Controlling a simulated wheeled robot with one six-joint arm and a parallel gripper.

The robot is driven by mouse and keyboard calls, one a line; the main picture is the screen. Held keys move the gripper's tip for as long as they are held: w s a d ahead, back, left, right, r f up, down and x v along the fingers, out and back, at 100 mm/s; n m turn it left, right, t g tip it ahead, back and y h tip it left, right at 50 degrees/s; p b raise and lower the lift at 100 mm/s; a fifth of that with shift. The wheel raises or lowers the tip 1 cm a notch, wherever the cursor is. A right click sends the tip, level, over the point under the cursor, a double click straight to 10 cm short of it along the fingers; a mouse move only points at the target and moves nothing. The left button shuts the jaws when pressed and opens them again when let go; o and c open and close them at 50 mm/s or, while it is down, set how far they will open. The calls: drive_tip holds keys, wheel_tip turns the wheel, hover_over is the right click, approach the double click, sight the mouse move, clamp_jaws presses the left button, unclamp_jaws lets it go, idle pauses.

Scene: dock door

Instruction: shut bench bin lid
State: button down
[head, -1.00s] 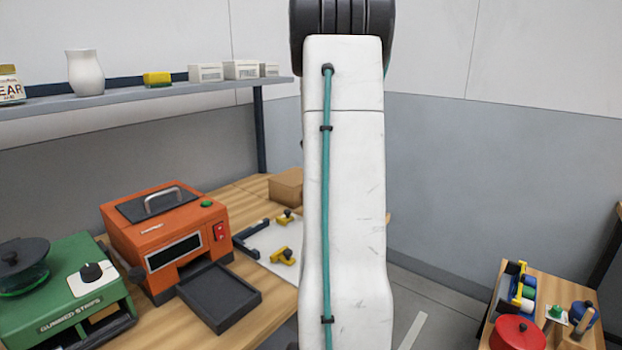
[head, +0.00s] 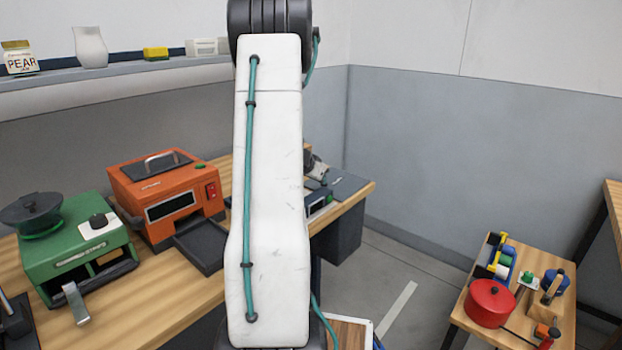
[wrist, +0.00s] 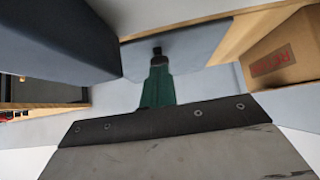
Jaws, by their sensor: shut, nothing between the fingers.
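My gripper (wrist: 157,52) shows in the wrist view as green shut fingers with a black tip, nothing between them. The tip lies in front of a flat blue-grey panel (wrist: 195,45), and I cannot tell if they touch. In the head view my arm hides the gripper. A slate-grey panel (head: 350,187) lies at the right end of the workbench (head: 205,285). I cannot tell for sure which part is the bin lid, or how far open it is. A dark blue surface (wrist: 55,40) fills the wrist view's upper left.
The bench also holds an orange machine (head: 162,195), a green strip dispenser (head: 75,245) and a dark tray (head: 200,243). A cardboard box (wrist: 285,55) shows at the wrist view's right. A small table with a red pot (head: 490,303) stands right. Floor between is open.

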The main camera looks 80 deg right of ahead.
drive_tip(key=shift+w+a+f, duration=0.1)
drive_tip(key=shift+a+f, duration=0.2)
drive_tip(key=shift+f, duration=0.3)
drive_tip(key=shift+w+a+f, duration=0.1)
drive_tip(key=shift+a+f, duration=0.2)
drive_tip(key=shift+f, duration=0.3)
drive_tip(key=shift+d+r, duration=0.2)
drive_tip(key=shift+r, duration=0.35)
drive_tip(key=r, duration=0.4)
drive_tip(key=shift+w+a+r, duration=0.15)
drive_tip(key=shift+w+r, duration=0.1)
drive_tip(key=shift+r, duration=0.1)
drive_tip(key=w+a+f, duration=0.1)
drive_tip(key=a, duration=0.1)
drive_tip(key=w+a+f, duration=0.1)
drive_tip(key=a, duration=0.2)
drive_tip(key=w+a+f, duration=0.1)
drive_tip(key=a, duration=0.1)
drive_tip(key=shift+w+a+f, duration=0.15)
drive_tip(key=shift+w+f, duration=0.15)
drive_tip(key=shift+f, duration=0.05)
drive_tip(key=shift+w, duration=0.1)
